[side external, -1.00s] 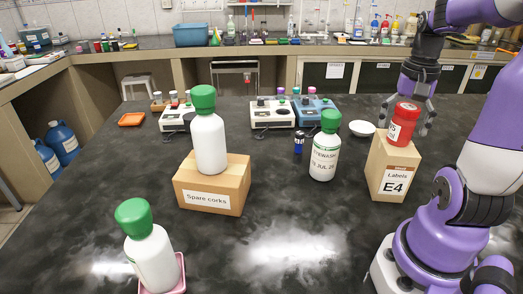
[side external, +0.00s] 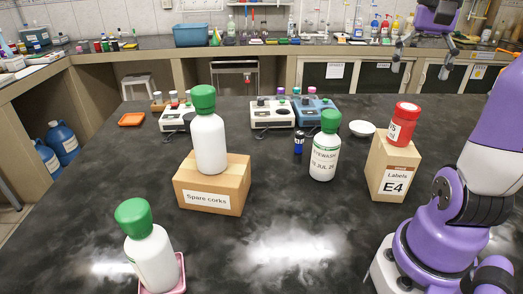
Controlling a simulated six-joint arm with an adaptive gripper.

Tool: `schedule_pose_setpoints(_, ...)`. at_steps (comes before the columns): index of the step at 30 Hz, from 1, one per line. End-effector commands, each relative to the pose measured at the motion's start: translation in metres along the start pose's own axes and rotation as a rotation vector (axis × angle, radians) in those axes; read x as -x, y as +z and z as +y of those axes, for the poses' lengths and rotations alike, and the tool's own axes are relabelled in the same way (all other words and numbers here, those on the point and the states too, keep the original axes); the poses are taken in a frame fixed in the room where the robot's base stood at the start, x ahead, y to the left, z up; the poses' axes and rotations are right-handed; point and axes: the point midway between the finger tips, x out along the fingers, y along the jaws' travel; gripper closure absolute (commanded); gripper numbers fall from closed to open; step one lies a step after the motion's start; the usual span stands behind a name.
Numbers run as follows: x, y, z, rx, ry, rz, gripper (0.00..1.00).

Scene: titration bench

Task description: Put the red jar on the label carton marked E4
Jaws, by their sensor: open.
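The red jar (side external: 402,125) stands upright on top of the label carton marked E4 (side external: 392,170), a tan box with a printed label on its front. The jar has a red lid and a white label. My gripper (side external: 420,72) is open and empty, above and behind the carton, well clear of the jar.
A white bottle with a green cap (side external: 209,140) stands on the Spare corks box (side external: 238,192). Another stands on a pink tray (side external: 179,274), and a labelled one (side external: 325,150) left of the carton. A white bowl (side external: 362,129) lies behind. The front middle of the bench is clear.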

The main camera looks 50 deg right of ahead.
Motion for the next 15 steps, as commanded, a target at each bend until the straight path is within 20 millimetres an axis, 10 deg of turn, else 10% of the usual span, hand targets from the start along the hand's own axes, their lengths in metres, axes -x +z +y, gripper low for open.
schedule_pose_setpoints(5, -0.013, 0.027, -0.042, 0.258, -0.033, 0.089, 0.12)
schedule_pose_setpoints(15, -0.081, 0.146, -0.123, 1.077, -0.250, 0.372, 0.12)
